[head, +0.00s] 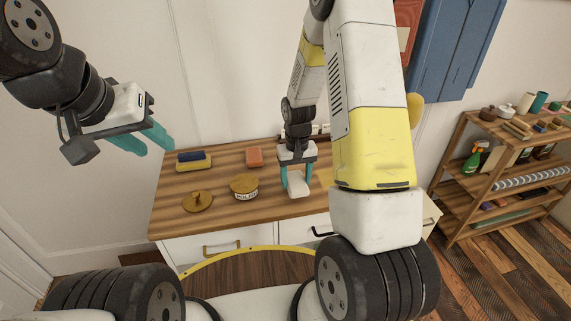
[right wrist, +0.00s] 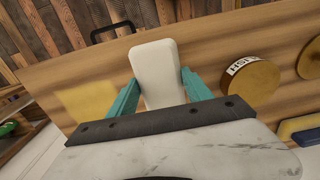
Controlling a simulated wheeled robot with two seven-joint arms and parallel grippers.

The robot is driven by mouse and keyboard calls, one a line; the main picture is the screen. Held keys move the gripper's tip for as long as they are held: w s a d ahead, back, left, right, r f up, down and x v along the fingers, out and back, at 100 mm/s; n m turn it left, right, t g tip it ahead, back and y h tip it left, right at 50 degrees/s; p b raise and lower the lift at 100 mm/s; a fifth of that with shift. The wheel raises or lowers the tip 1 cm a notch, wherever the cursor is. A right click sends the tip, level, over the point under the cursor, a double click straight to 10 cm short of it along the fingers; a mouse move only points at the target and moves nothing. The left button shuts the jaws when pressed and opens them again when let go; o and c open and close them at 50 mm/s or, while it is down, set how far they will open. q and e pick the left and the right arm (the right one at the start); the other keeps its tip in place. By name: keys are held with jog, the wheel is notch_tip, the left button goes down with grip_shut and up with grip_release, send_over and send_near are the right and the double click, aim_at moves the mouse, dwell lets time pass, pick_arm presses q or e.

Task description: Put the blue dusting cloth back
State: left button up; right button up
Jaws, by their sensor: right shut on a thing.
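A dark blue folded piece (head: 190,156), which looks like the blue dusting cloth, lies on a yellow block (head: 194,165) at the back left of the wooden top. My right gripper (head: 297,190) is shut on a white block (right wrist: 155,70), one teal finger on each side, over the right half of the top. Whether the block touches the wood I cannot tell. My left gripper (head: 154,141) is open and empty, raised to the left of the cabinet, apart from the cloth.
The wooden top (head: 225,207) also holds a labelled polish tin (head: 244,188), a round golden piece (head: 197,201), an orange block (head: 254,157) and a yellow flat patch (right wrist: 90,100). A filled shelf rack (head: 455,190) stands at the right. Drawers are below the top.

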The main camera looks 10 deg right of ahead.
aim_at(295, 173)
jog(key=w, duration=0.3)
jog(key=shift+w+d+f, duration=0.2)
jog(key=shift+w, duration=0.1)
jog(key=shift+w+f, duration=0.1)
jog(key=shift+f, duration=1.65)
jog(key=shift+f, duration=0.1)
jog(key=o, duration=1.2)
